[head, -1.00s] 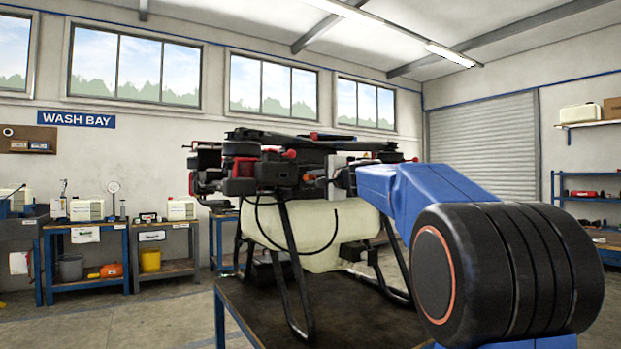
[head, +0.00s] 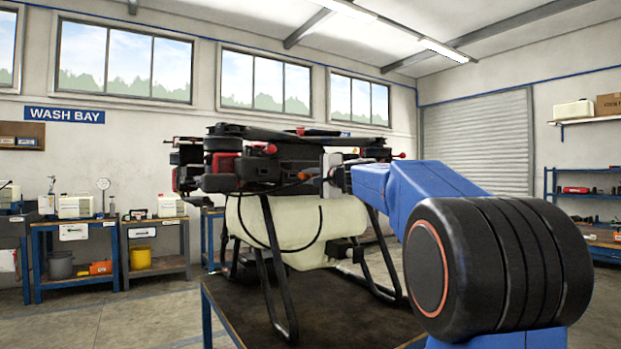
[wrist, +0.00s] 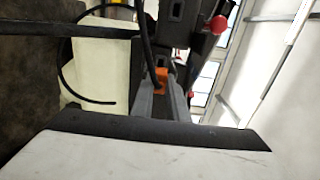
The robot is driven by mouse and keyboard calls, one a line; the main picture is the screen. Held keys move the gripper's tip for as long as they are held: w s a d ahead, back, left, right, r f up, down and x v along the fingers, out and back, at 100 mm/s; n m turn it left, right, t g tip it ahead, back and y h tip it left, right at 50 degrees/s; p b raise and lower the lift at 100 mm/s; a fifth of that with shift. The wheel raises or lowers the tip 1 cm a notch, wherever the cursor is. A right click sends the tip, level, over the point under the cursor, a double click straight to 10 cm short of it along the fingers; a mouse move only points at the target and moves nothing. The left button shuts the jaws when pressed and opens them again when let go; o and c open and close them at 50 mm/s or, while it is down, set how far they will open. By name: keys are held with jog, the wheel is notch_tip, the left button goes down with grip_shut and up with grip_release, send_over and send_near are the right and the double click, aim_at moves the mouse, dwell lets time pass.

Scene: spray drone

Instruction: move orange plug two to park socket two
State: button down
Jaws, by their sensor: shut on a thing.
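My gripper (wrist: 168,100) is shut on an orange plug (wrist: 161,77) in the wrist view. A black cable (wrist: 145,45) runs up from the plug. A dark housing of the drone stands just beyond the plug in the wrist view. I cannot tell whether the plug touches any socket. Park socket two cannot be picked out in either view.
The drone's pale tank (head: 295,225) and black landing legs (head: 270,270) stand on a dark-topped table (head: 350,315). A loose black cable hangs across the tank. A red knob (wrist: 217,24) sticks out near my gripper. Workbenches (head: 75,230) line the back wall.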

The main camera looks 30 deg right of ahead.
aim_at(302, 176)
jog(key=shift+w+a, duration=0.1)
jog(key=shift+w, duration=2.3)
jog(key=shift+w, duration=1.2)
jog(key=c, duration=1.6)
grip_release()
jog(key=shift+c, duration=0.2)
jog(key=shift+s, duration=0.1)
jog(key=s, duration=1.7)
jog(key=shift+d, duration=0.25)
jog(key=shift+s, duration=0.1)
